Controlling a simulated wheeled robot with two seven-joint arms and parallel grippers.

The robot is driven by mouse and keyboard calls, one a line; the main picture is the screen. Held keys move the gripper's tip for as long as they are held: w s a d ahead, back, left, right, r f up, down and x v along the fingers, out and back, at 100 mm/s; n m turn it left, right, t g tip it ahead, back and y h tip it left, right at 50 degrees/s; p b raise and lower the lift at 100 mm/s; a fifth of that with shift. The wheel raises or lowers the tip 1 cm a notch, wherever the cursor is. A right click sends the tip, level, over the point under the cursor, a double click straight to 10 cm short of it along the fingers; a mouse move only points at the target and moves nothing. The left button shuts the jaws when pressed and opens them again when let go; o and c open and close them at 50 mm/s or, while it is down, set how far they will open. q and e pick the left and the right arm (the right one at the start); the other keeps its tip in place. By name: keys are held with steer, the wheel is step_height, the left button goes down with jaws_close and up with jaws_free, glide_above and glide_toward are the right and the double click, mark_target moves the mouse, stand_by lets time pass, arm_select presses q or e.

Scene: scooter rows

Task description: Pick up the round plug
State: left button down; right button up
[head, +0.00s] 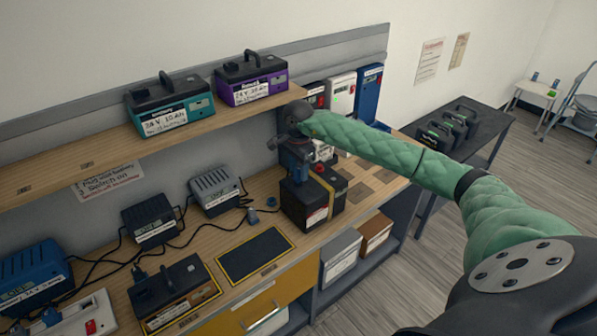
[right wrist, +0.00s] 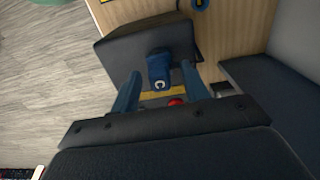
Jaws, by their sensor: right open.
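My right gripper (head: 297,172) is open above a black battery box (head: 322,212) with a yellow strap, on the bench. In the right wrist view its blue fingers (right wrist: 160,78) stand on either side of a dark blue block (right wrist: 159,66) with a white mark, at the box; I cannot tell whether they touch it. I cannot tell whether this block is the round plug. A small grey plug (head: 252,216) lies on the bench at a cable end, left of the box. A small blue round piece (head: 271,202) lies near it. My left gripper is not in view.
A bare dark mat with a yellow border (head: 256,254) lies left of the box. Chargers (head: 213,189) and trailing cables cover the bench further left. The shelf (head: 60,165) above carries a teal battery (head: 170,105) and a purple battery (head: 251,80).

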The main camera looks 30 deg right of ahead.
steer(key=shift+f, duration=0.4)
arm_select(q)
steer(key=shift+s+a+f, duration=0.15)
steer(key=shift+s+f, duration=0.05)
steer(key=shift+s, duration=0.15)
arm_select(e)
steer(key=shift+c, duration=0.4)
jaws_close()
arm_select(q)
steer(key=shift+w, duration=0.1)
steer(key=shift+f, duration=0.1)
arm_select(e)
steer(key=shift+r, duration=0.1)
